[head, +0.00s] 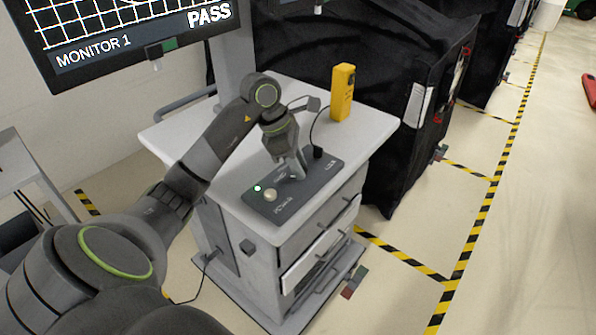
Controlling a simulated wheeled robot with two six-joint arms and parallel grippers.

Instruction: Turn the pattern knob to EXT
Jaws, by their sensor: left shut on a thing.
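A dark grey control box (260,208) lies on the white top of a cart in the middle of the head view. It bears a pale round knob or button (270,195), a small lit white spot (257,188) and white lettering too small to read. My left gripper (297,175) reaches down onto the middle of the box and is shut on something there. The gripper hides that thing, so I cannot see the pattern knob, its pointer or the EXT mark. My right gripper is not in view.
A yellow upright device (342,92) stands at the back of the cart top (365,133); a dark cable runs near it to the box. A monitor (130,35) reading PASS hangs at upper left. Black covered carts (400,110) stand behind. Striped tape (480,205) marks open floor at right.

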